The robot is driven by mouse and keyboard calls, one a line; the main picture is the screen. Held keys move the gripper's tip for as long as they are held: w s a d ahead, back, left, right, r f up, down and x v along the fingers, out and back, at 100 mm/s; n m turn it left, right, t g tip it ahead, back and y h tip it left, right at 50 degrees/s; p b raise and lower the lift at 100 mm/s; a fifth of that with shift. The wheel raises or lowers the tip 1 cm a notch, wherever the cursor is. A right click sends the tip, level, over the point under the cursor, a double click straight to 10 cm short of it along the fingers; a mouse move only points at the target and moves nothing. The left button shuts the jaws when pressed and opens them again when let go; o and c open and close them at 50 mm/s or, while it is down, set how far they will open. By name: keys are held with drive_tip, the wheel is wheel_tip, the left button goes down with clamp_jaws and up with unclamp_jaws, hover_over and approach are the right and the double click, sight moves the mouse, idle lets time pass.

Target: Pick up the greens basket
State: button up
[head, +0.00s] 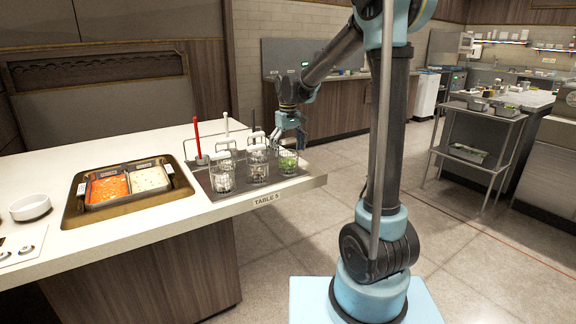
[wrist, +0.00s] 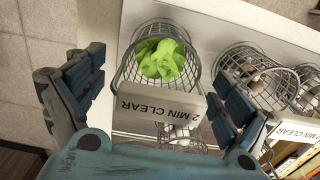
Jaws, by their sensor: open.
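The greens basket (wrist: 160,62) is a wire basket with bright green leaves in it. In the wrist view it lies in the upper middle, with a tag reading "2 MIN CLEAR" (wrist: 160,108) on its near side. My gripper (wrist: 158,92) is open, one finger to each side of the tag and basket handle area; no contact shows. In the head view the greens basket (head: 288,160) stands at the right end of the basket group, and my gripper (head: 292,135) is just above it, partly covering it.
Other wire baskets (wrist: 255,75) stand close on the right in the wrist view. They sit on a grey metal plate (head: 195,170) near the edge of the white counter (head: 150,220). A red-handled tool (head: 197,135) stands behind left. Sauce pans (head: 108,187) are further left.

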drive_tip(key=shift+f, duration=0.95)
drive_tip(key=c, duration=1.3)
wheel_tip(320, 180, up, 10)
drive_tip(key=shift+r, duration=0.1)
